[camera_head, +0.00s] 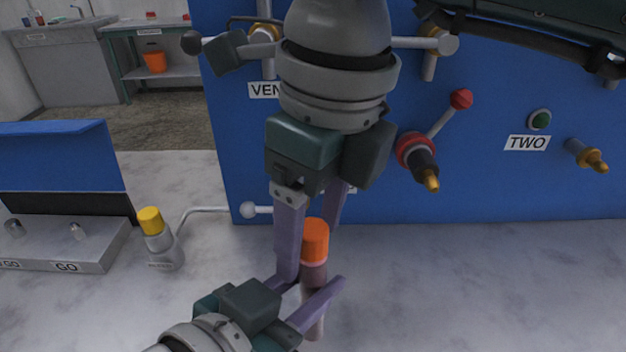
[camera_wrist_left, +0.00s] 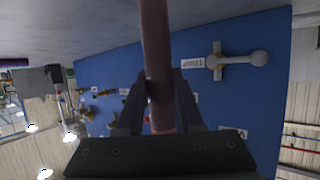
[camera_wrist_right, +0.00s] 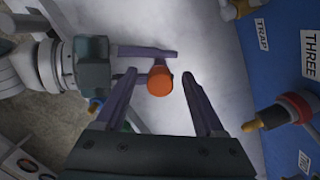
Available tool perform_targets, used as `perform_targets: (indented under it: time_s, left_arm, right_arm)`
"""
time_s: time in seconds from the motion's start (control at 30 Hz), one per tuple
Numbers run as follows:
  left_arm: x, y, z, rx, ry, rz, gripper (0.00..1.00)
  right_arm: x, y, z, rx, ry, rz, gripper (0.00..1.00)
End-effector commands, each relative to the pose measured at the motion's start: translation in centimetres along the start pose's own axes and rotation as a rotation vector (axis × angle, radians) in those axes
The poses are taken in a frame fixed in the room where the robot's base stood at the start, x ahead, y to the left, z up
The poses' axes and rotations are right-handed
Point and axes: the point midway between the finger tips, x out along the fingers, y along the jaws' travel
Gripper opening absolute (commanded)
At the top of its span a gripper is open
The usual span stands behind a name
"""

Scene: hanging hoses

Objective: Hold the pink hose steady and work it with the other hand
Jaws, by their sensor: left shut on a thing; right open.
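The pink hose (camera_head: 313,274) runs roughly upright, with an orange end (camera_head: 315,238) on top. My left gripper (camera_head: 316,285) is shut on the hose below the orange end. In the left wrist view the hose (camera_wrist_left: 156,50) passes between the left fingers (camera_wrist_left: 161,82). My right gripper (camera_head: 309,252) points down from above and is open. In the right wrist view the orange end (camera_wrist_right: 160,79) lies between the tips of the right fingers (camera_wrist_right: 160,73), with space on the right side. Contact on the left side cannot be told.
A blue panel (camera_head: 515,190) stands behind, with a red-knobbed lever valve (camera_head: 417,152) and a brass nozzle near the label TWO (camera_head: 526,143). A yellow-capped bottle (camera_head: 159,245) and a grey block labelled GO (camera_head: 90,262) stand at left. The right counter is clear.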

Motion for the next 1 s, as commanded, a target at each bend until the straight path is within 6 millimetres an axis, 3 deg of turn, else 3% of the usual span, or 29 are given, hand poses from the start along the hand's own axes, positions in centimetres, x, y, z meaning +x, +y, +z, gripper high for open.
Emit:
perform_targets:
  time_s: [0.07, 0.13, 0.7, 0.87, 0.9, 1.0]
  left_arm:
    - [0.00, -0.01, 0.03, 0.000, -0.001, 0.000, 0.00]
    - [0.00, -0.01, 0.03, 0.000, -0.001, 0.000, 0.00]
    - [0.00, -0.01, 0.03, 0.000, -0.001, 0.000, 0.00]
    - [0.00, -0.01, 0.03, 0.000, -0.001, 0.000, 0.00]
    - [0.00, -0.01, 0.03, 0.000, -0.001, 0.000, 0.00]
    - [0.00, -0.01, 0.03, 0.000, -0.001, 0.000, 0.00]
  right_arm:
    - [-0.01, 0.00, 0.00, 0.000, 0.000, 0.000, 0.71]
    - [-0.02, 0.00, 0.01, 0.000, 0.000, 0.000, 0.64]
    - [-0.06, -0.01, 0.01, 0.001, 0.000, 0.000, 0.00]
    - [-0.07, -0.01, 0.01, 0.001, 0.000, 0.000, 0.00]
    - [-0.07, -0.01, 0.01, 0.001, 0.000, 0.000, 0.41]
    - [-0.07, -0.01, 0.01, 0.001, 0.000, 0.000, 0.52]
